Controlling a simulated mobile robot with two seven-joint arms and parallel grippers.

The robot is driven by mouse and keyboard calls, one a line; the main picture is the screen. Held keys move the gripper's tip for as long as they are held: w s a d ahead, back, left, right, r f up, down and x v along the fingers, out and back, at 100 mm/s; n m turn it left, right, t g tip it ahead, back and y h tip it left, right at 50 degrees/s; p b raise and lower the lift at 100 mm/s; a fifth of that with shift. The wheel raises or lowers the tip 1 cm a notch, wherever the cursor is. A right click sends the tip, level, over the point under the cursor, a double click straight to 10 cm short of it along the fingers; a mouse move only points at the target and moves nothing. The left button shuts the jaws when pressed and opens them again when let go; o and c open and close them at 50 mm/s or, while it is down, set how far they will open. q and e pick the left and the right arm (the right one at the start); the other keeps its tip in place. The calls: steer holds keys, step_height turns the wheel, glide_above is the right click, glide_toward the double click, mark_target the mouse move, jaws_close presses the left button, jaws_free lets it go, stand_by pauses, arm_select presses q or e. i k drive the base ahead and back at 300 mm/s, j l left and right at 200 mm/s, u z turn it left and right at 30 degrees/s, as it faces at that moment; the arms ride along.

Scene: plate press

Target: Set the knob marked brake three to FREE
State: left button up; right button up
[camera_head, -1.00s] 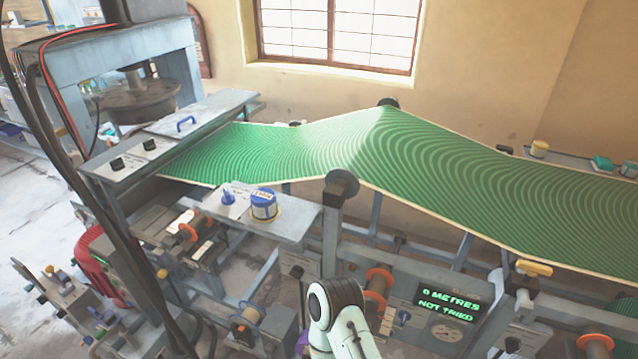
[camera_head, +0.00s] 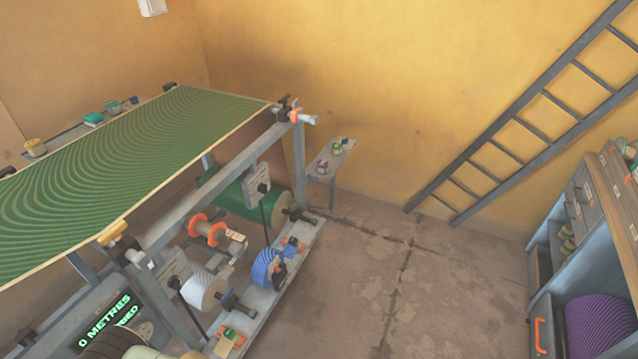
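I cannot make out which knob is marked brake three, as no label is readable at this distance. A dark knob or handle (camera_head: 263,188) sits on a grey plate above the spools at the machine's right end. A small black knob (camera_head: 174,283) sits near the white roll (camera_head: 203,288). A dark knob (camera_head: 25,336) also shows at the lower left edge. I cannot tell any knob's setting. The display (camera_head: 108,318) reads "0 METRES", with its second line partly hidden. Neither of my grippers is in view.
The green patterned web (camera_head: 130,160) runs along the machine at left. A ladder (camera_head: 540,120) leans on the wall. Shelving (camera_head: 545,290) stands right. The middle floor (camera_head: 370,290) is clear.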

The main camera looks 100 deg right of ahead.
mark_target(262, 187)
steer(key=z, duration=3.05)
steer(key=l+u, duration=0.25)
steer(key=l, duration=0.35)
steer(key=i+l, duration=0.1)
steer(key=i, duration=0.55)
steer(key=i+l, duration=0.1)
steer(key=l, duration=0.25)
steer(key=i+l, duration=0.15)
steer(key=l, duration=0.2)
steer(key=i+l+u, duration=0.1)
steer(key=l, duration=0.3)
steer(key=i+l, duration=0.1)
steer(key=l, duration=0.25)
steer(key=i+l, duration=0.1)
steer(key=l, duration=0.25)
steer(key=u, duration=0.05)
